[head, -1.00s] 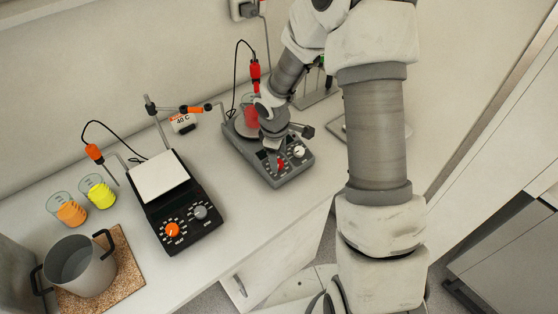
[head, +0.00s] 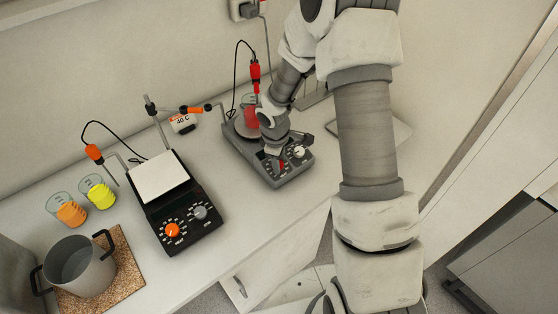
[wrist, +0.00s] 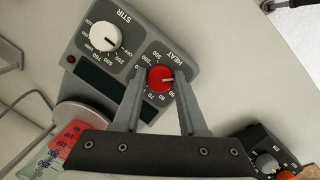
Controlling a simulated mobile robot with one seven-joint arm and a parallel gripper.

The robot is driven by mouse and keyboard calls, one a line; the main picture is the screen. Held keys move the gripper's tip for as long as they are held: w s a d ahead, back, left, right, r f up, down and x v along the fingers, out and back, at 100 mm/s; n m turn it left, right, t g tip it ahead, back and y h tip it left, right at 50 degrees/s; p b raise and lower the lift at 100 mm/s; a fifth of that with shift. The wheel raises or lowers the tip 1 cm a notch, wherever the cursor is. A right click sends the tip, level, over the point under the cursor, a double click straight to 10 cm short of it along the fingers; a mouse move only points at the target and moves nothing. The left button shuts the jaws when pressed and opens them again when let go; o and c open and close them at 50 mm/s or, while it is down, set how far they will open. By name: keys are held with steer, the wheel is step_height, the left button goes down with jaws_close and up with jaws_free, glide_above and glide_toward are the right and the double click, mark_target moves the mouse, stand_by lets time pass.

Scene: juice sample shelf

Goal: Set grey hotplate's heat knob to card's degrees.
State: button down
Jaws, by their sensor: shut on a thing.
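The grey hotplate (head: 240,147) stands on the bench with a red heat knob (wrist: 160,84) and a white stir knob (wrist: 104,37) on its front panel. My gripper (wrist: 159,74) is shut on the red heat knob, one finger on each side. The knob's white pointer line aims right in the wrist view, toward one finger; the exact number it meets is hard to read there. In the head view my gripper (head: 277,157) partly covers the knob. The card (head: 183,122) reads 40 C and stands at the back, left of the hotplate.
A beaker of red liquid (head: 251,117) stands on the grey hotplate. A black hotplate (head: 182,221) with orange and grey knobs is to the left. Beakers of orange (head: 71,213) and yellow (head: 101,195) liquid and a pot (head: 80,266) stand further left.

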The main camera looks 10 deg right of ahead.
steer(key=shift+m, duration=0.4)
steer(key=shift+m+g+y+b, duration=0.45)
steer(key=shift+m+g+y, duration=0.05)
steer(key=shift+m, duration=1.8)
steer(key=shift+c, duration=2.2)
jaws_free()
step_height(320, 180, up, 17)
steer(key=shift+s+r+b, duration=0.2)
steer(key=shift+s+b, duration=0.2)
steer(key=shift+s, duration=0.05)
steer(key=shift+d, duration=0.1)
